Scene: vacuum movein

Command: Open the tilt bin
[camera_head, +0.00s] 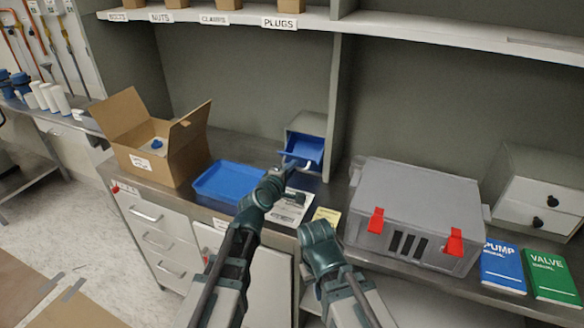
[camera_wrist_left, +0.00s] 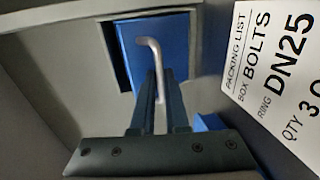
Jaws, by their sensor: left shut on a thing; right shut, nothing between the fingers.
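The tilt bin (camera_head: 303,149) is a blue bin in a grey housing (camera_head: 309,123) at the back of the worktop, left of the upright divider. It also shows in the left wrist view (camera_wrist_left: 177,42), with a dark gap at its left edge. Its front seems to lean out somewhat; I cannot tell how far. My left gripper (camera_head: 290,164) is shut on its pale bent handle (camera_wrist_left: 153,43), between the fingertips in the left wrist view. My right gripper (camera_head: 317,231) is shut and empty above the worktop's front edge, apart from the bin.
A blue tray (camera_head: 228,181) and an open cardboard box (camera_head: 150,135) stand left. A grey case (camera_head: 415,200) with red latches stands right, beside the blue manual (camera_head: 502,268) and green manual (camera_head: 551,276). A printed sheet (camera_head: 291,208) lies before the bin.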

